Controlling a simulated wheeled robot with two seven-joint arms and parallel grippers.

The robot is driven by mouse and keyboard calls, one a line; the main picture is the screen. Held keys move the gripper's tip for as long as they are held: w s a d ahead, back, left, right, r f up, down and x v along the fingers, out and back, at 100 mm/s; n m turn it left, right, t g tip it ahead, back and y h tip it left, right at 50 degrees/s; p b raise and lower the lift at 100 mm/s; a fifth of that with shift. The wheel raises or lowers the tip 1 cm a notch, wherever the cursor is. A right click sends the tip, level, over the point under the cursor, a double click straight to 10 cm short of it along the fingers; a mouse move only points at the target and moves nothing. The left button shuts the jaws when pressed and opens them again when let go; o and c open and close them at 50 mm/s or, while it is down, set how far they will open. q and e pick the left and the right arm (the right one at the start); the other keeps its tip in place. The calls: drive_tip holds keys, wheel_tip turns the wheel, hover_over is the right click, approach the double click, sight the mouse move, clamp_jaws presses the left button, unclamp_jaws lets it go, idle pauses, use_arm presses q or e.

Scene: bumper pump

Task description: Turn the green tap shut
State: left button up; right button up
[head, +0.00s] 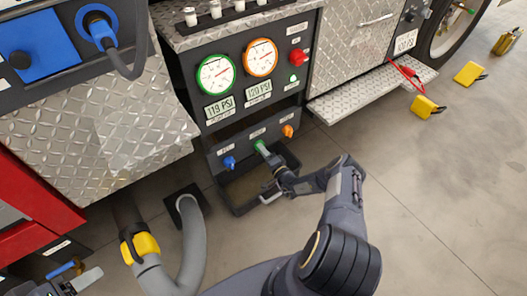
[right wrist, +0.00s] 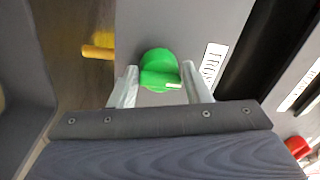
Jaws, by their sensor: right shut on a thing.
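The green tap (head: 261,147) is the middle one of three on the lower panel, between a blue tap (head: 229,162) and an orange tap (head: 288,131). My right gripper (head: 269,157) reaches it from the front. In the right wrist view, my two pale fingers stand on either side of the green tap (right wrist: 159,70), shut on its handle. A small white mark on the handle points right in that view. My left gripper (head: 76,283) shows partly at the bottom left of the head view; its jaw opening is unclear.
Above the taps are a green-rimmed gauge (head: 215,74) reading 119 PSI, an orange-rimmed gauge (head: 260,57) reading 120 PSI and a red knob (head: 299,57). A grey hose (head: 193,245) lies at lower left. Floor at right is mostly clear, with yellow blocks (head: 425,107) farther back.

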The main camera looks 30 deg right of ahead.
drive_tip(key=shift+s+f, duration=0.1)
drive_tip(key=shift+f, duration=0.15)
drive_tip(key=o, duration=0.7)
drive_tip(key=shift+o, duration=0.8)
drive_tip(key=shift+r, duration=0.1)
drive_tip(key=s+p, duration=0.2)
drive_tip(key=s, duration=0.5)
drive_tip(key=shift+s+d+f, duration=0.25)
drive_tip(key=shift+s+d, duration=0.05)
drive_tip(key=shift+s, duration=0.05)
drive_tip(key=shift+r, duration=0.1)
